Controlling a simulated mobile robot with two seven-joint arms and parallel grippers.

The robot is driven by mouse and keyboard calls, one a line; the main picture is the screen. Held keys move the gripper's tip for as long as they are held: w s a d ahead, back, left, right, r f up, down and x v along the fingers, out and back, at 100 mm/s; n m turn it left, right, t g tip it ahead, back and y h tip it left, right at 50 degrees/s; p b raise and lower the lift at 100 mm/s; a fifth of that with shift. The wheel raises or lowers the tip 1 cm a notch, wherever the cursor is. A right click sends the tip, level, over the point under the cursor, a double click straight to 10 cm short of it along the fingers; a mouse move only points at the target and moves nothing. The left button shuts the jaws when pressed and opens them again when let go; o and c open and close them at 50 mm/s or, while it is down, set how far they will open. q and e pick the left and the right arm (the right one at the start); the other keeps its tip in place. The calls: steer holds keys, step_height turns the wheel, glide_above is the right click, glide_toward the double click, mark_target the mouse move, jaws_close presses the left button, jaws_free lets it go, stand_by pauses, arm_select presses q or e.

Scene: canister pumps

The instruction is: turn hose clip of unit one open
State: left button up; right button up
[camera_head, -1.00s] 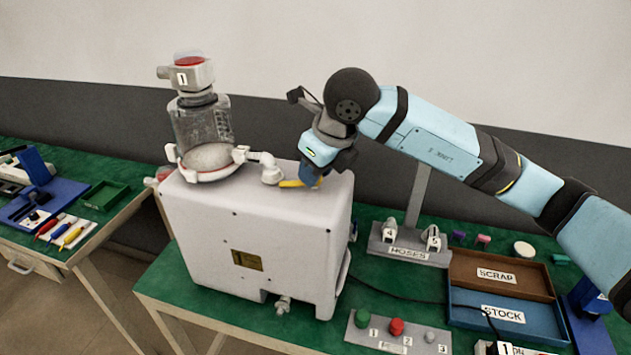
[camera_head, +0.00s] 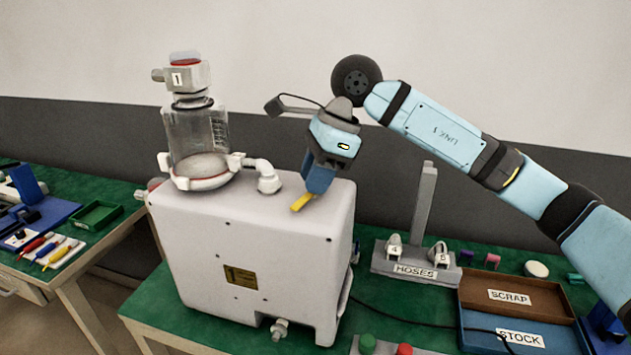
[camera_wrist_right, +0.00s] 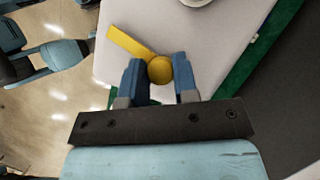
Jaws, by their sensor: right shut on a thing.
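Unit one is a white box-shaped pump (camera_head: 245,235) on the green bench, with a clear canister (camera_head: 190,135) topped by a head labelled 1 (camera_head: 177,80). The yellow lever of the hose clip (camera_head: 302,203) is at the right part of the pump's top and points toward the front left. My right gripper (camera_head: 318,185) reaches down onto it from above. In the right wrist view the blue fingers (camera_wrist_right: 159,80) are shut on the clip's round yellow knob (camera_wrist_right: 159,69), and its flat lever (camera_wrist_right: 127,43) sticks out up and left. My left gripper is not in view.
A white elbow fitting (camera_head: 268,178) stands on the pump top, left of the gripper. A hose stand (camera_head: 425,215) labelled HOSES is to the right. Brown SCRAP (camera_head: 540,302) and blue STOCK (camera_head: 475,325) trays lie at the lower right. A second bench (camera_head: 110,188) is at the left.

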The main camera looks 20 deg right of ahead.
arm_select(q)
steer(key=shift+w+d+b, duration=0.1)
steer(key=shift+b, duration=0.25)
arm_select(e)
steer(key=shift+n+g, duration=0.5)
steer(key=shift+n, duration=1.1)
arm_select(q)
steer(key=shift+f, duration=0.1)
arm_select(e)
steer(key=o, duration=0.9)
arm_select(q)
steer(key=shift+p, duration=0.45)
arm_select(e)
steer(key=v, duration=1.4)
steer(key=shift+a, duration=0.1)
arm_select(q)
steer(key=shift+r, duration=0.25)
